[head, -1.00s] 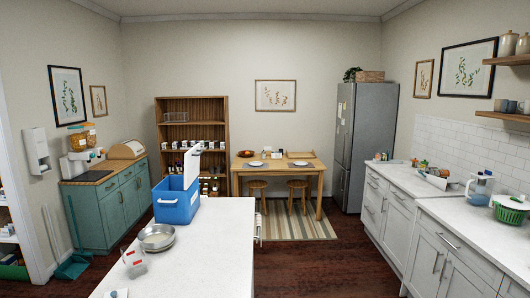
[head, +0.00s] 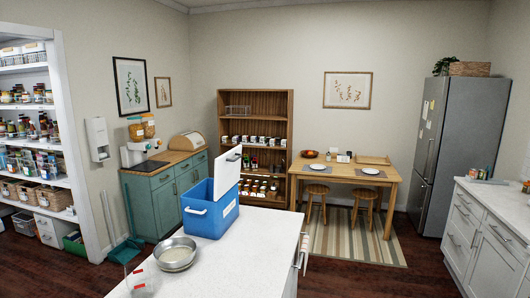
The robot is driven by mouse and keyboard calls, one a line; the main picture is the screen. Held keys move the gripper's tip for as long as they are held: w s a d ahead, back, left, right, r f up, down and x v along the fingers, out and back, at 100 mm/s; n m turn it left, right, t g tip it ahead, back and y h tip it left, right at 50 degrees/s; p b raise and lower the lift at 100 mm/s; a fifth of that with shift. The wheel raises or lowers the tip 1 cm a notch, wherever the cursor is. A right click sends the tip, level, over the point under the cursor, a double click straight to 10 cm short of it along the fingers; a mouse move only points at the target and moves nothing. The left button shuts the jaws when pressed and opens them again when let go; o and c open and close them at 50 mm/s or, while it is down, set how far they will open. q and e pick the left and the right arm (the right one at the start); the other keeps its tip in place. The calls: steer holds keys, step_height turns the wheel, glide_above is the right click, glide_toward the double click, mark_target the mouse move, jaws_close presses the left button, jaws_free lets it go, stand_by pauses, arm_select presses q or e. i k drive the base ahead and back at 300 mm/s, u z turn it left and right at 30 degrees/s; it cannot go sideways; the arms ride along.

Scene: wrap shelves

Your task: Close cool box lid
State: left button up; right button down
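The blue cool box (head: 208,216) stands on the far end of the white counter (head: 240,258) in the head view. Its white lid (head: 228,172) is open and stands up steeply along the box's right side. The inside of the box is mostly hidden from here. Neither of my grippers is in view.
A metal bowl (head: 176,254) and a clear measuring jug (head: 139,283) stand on the counter nearer to me. A wooden shelf (head: 284,132) and a table (head: 350,176) stand behind. Open floor lies right of the counter.

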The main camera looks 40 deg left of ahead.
mark_target(227, 167)
steer(key=i, duration=2.7)
steer(key=u, duration=2.75)
